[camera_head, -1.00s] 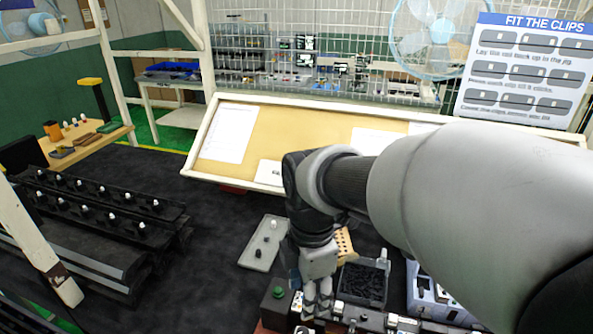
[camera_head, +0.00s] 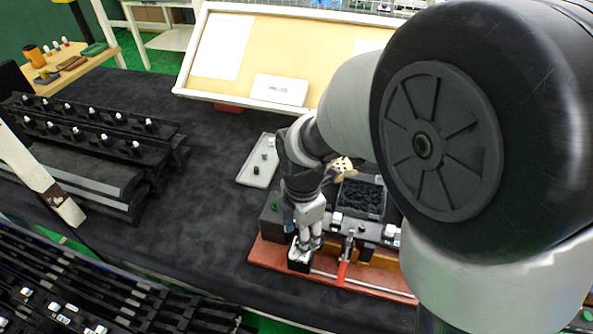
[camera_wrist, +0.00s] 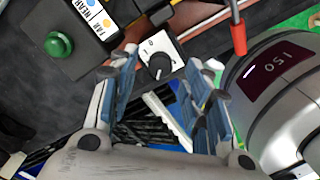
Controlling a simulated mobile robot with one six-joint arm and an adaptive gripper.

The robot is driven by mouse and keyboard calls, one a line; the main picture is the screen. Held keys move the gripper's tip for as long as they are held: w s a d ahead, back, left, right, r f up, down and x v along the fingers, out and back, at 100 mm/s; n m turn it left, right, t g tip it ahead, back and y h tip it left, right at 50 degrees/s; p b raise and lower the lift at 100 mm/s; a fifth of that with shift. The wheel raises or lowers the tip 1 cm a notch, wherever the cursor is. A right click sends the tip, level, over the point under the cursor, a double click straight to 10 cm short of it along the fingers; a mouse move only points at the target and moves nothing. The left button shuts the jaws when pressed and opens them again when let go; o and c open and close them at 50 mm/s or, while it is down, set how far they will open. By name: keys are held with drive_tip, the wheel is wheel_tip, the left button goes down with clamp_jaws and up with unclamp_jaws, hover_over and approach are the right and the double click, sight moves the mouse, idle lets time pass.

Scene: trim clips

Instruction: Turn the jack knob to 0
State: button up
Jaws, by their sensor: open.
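The jack knob (camera_wrist: 159,66) is a round black dial on a small box with a white face (camera_wrist: 160,46), seen at the top middle of the wrist view. Its setting is too small to read. In the head view the box (camera_head: 299,262) sits at the left front of a red-brown board, and my gripper hides part of it. My gripper (camera_head: 306,240) is open and points down at this box. In the wrist view the open fingers of my gripper (camera_wrist: 163,82) stand either side of the knob's lower edge, with nothing between them. I cannot tell if they touch it.
A green button (camera_wrist: 58,44) on a dark box is left of the knob. A red lever handle (camera_head: 343,272) rises to its right. Behind are a bin of black clips (camera_head: 362,195) and a grey tray (camera_head: 250,176). Bare dark table (camera_head: 215,215) lies left.

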drive_tip(key=shift+f, duration=1.15)
drive_tip(key=shift+c, duration=0.5)
clamp_jaws()
